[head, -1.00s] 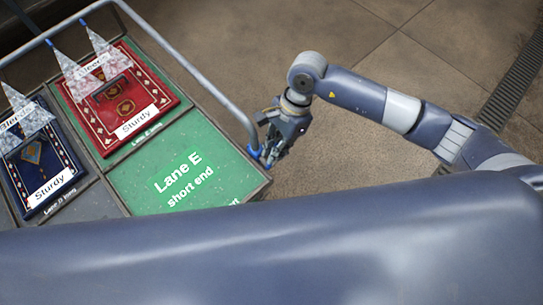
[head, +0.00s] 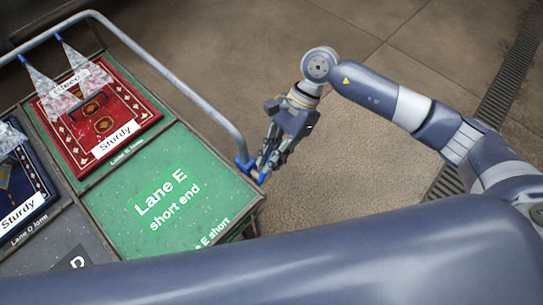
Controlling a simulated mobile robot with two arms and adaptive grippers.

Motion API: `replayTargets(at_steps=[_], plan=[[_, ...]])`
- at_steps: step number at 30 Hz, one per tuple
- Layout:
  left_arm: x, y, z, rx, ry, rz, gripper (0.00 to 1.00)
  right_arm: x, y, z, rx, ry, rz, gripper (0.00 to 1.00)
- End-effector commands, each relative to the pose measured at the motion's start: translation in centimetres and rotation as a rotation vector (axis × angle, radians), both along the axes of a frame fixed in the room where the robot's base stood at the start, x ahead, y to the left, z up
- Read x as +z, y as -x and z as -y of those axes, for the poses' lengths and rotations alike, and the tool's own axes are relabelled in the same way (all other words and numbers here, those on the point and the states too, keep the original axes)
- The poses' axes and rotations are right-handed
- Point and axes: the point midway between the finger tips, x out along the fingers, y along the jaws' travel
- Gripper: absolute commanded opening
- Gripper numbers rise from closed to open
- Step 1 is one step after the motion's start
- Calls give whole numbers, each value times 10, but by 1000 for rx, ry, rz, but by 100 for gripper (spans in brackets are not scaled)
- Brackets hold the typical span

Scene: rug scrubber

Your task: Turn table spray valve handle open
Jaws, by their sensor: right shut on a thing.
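The blue spray valve handle (head: 243,164) sits at the lower end of the grey pipe rail (head: 200,92), at the right corner of the table. My right gripper (head: 266,165) is at this corner, pointing down, shut on the blue handle; its fingers hide part of it. Blue nozzles (head: 59,38) on the rail show white spray fans (head: 75,62) falling on the table (head: 215,190). My left gripper is not in view.
A red rug (head: 134,108) labelled "Sturdy" and a dark blue rug (head: 38,187) lie on the table. The green Lane E surface is bare. Open concrete floor (head: 345,165) and a drain grate (head: 500,85) lie to the right.

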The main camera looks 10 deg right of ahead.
Motion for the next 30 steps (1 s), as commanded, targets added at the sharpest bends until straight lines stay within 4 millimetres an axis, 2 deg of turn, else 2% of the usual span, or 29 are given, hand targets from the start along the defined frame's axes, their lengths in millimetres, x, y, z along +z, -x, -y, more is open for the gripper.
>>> replayTargets(at_steps=[2,3,4,10,14,24,30], plan=[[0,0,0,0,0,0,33,1,-2,1,-3,2,4,0],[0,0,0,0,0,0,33,1,-2,1,-3,2,4,16],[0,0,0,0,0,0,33,1,-2,1,-3,2,4,22],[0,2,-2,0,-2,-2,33,2,-2,2,-3,3,4,22],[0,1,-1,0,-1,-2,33,11,-7,7,-3,3,6,22],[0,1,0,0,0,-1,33,68,-30,39,-3,3,4,22],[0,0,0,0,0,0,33,91,-39,52,-2,2,3,22]])
